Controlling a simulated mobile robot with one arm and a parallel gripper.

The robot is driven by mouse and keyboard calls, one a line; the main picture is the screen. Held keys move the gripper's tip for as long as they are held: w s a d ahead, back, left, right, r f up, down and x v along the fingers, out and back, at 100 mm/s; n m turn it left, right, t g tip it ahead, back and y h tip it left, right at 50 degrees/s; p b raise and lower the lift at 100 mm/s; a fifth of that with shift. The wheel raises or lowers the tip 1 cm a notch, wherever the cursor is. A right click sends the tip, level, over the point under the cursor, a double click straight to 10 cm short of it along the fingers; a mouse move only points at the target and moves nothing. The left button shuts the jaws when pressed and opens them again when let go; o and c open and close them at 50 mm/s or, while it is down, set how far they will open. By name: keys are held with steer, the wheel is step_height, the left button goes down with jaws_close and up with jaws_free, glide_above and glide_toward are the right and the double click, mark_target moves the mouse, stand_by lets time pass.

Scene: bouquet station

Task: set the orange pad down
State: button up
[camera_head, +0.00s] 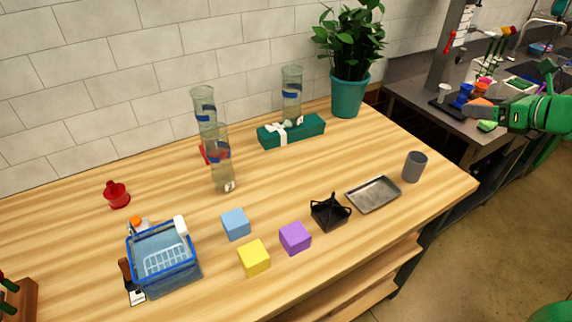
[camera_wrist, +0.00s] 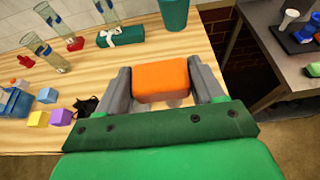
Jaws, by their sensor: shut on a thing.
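The orange pad (camera_wrist: 162,82) is a thick block with rounded edges. In the wrist view it sits between the two grey fingers of my gripper (camera_wrist: 160,75), which is shut on it. In the head view my green arm reaches in from the right, and my gripper (camera_head: 484,110) holds the pad (camera_head: 481,102) up at the far right, in front of the grey side counter. It is off to the right of the wooden table (camera_head: 300,185). I cannot tell the pad's height above any surface.
The table's right end has a grey cup (camera_head: 414,166), a metal tray (camera_head: 373,194) and a black holder (camera_head: 330,211). Coloured cubes, a blue basket (camera_head: 165,258), glass vases and a green box (camera_head: 291,131) stand further left. The grey counter (camera_head: 425,90) holds several small items.

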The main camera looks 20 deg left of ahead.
steer(key=shift+r, duration=0.8)
steer(key=shift+a+r, duration=0.3)
steer(key=shift+w+a+f, duration=0.1)
steer(key=shift+w+a, duration=0.1)
steer(key=shift+a, duration=0.35)
steer(key=shift+w+a+f, duration=0.1)
steer(key=shift+w+a, duration=0.1)
steer(key=shift+a, duration=0.35)
steer(key=s+a+f+n+g+y, duration=0.1)
steer(key=a+f+n+g+y, duration=0.1)
steer(key=a, duration=3.3)
steer(key=s+a+r+n+g+y, duration=0.1)
steer(key=s+a, duration=1.2)
steer(key=a, duration=0.3)
steer(key=s+a+r+n+g, duration=0.1)
steer(key=s+a+n+g, duration=0.1)
steer(key=s+a, duration=1.2)
glide_above(160, 188)
steer(key=shift+t, duration=0.3)
steer(key=f, duration=2.6)
steer(key=shift+s+d+f, duration=0.35)
steer(key=shift+d+f, duration=0.05)
steer(key=shift+w+a+f, duration=0.2)
steer(key=shift+a+f, duration=0.05)
steer(key=shift+f, duration=0.25)
steer(key=shift+a+f+m, duration=0.1)
steer(key=shift+f+m, duration=0.2)
steer(key=shift+f, duration=1.2)
